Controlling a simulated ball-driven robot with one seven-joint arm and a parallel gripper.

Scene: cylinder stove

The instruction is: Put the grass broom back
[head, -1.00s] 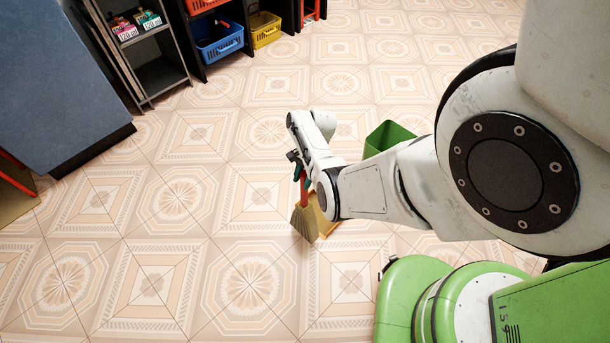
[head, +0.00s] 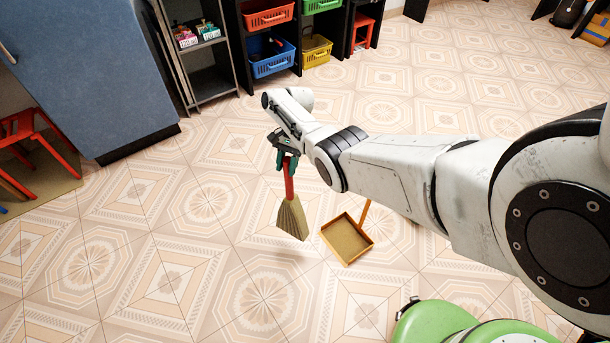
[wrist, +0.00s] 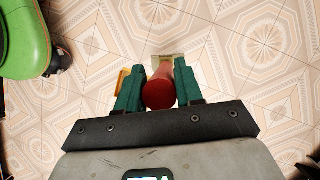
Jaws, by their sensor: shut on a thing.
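The grass broom (head: 291,217) has a red handle and straw-coloured bristles that point down. My gripper (head: 285,158) is shut on its red handle, and the broom hangs near upright, seemingly just above the tiled floor. In the wrist view, the round red handle end (wrist: 159,94) sits between the two green fingers of my gripper (wrist: 159,90). The bristles (wrist: 168,58) show only slightly beyond it.
A yellow dustpan (head: 347,239) is on the floor right of the broom. Shelves with a blue basket (head: 272,62) and a yellow basket (head: 316,52) stand at the back. A blue cabinet (head: 95,75) and red stool (head: 30,135) are left.

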